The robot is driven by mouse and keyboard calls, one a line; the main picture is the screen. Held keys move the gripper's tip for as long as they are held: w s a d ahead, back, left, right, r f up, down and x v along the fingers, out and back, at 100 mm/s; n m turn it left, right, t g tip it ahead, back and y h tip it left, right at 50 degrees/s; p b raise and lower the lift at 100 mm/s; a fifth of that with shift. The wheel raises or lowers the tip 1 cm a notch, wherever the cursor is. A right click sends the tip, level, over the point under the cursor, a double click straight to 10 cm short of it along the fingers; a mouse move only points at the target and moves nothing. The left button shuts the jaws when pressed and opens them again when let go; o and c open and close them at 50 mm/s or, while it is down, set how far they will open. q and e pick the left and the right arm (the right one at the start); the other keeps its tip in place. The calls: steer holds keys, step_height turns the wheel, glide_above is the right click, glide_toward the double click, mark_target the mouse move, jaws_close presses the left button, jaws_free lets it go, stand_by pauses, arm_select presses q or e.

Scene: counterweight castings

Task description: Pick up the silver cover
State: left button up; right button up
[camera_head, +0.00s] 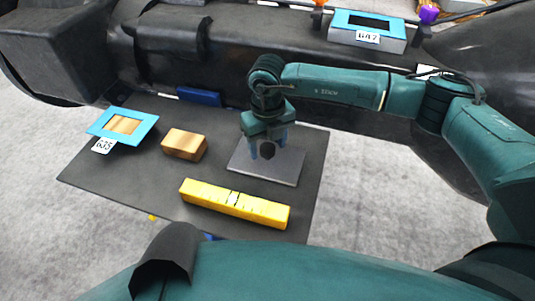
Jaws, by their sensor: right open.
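The silver cover looks like a flat grey square plate (264,174) lying on the dark board in the camera_head view. A small dark, many-sided patch (268,151) shows near its middle; I cannot tell whether it is a knob or a hole. My right gripper (268,146) points down over the plate, open, with its fingers on either side of the dark patch. I cannot tell whether the fingertips touch the plate. My left gripper is not in view.
On the dark board (150,182) are a yellow bar (215,200), a wooden block (184,144) and a blue frame (101,127) labelled 635. Behind, a blue-topped box (367,40) labelled 647 sits on a black surface. A blue piece (199,96) lies at the board's back edge.

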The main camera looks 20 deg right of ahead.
step_height(320, 180, down, 2)
steer(key=shift+f, duration=0.1)
steer(key=c, duration=1.1)
